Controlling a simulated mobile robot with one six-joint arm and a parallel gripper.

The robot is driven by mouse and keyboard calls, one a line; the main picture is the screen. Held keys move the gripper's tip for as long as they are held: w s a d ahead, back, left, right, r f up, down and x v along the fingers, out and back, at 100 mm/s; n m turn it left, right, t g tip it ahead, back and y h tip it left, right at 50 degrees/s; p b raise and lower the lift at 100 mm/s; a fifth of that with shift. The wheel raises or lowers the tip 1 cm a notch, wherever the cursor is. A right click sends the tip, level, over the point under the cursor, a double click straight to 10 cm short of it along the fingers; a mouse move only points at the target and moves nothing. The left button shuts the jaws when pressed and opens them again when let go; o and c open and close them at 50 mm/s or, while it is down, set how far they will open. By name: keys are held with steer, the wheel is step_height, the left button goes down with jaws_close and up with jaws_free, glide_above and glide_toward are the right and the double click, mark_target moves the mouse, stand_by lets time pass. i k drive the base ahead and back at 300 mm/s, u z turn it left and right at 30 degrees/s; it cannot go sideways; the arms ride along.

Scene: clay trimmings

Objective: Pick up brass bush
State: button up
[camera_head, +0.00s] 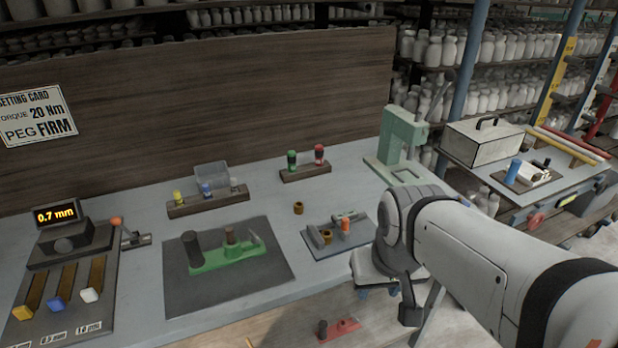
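A small brass-coloured ring, which looks like the brass bush (298,208), stands alone on the grey bench top, behind a small grey tray. A second brass-coloured piece (326,237) sits in that grey tray (318,252), beside an orange cylinder (346,225) and grey parts. My pale arm enters from the lower right and bends down at the tray's right side. No gripper fingers can be made out, and nothing held shows.
A green fixture (222,256) with upright pegs stands on a dark mat (180,295). Racks with coloured-top tools (305,172) and (207,204) stand behind. A green press (398,140) is at back right. Bare bench surrounds the lone ring.

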mark_target(327, 234)
steer(key=z, duration=1.5)
steer(key=k, duration=1.1)
steer(key=u, duration=1.25)
steer(key=i, duration=1)
steer(key=u, duration=0.1)
